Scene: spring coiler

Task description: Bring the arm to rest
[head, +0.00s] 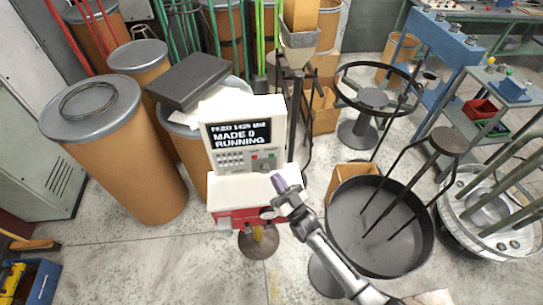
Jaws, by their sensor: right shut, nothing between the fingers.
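My right arm comes in from the bottom right, and its gripper (281,187) is shut and empty. It is in front of the white and red spring coiler (238,193), at the right part of its lower front. Whether it touches the machine, I cannot tell. The coiler's screen (238,133) reads "MADE 0" and "RUNNING", with a feed line above. Small buttons, including a red and a green one, sit below the screen. My left gripper is not in view.
A wide dark pan (370,255) with a stand in it is right of my arm. A round wire reel stand (372,98) is behind it. Brown drums (140,185) crowd the left. A blue press (440,60) and bench are at right.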

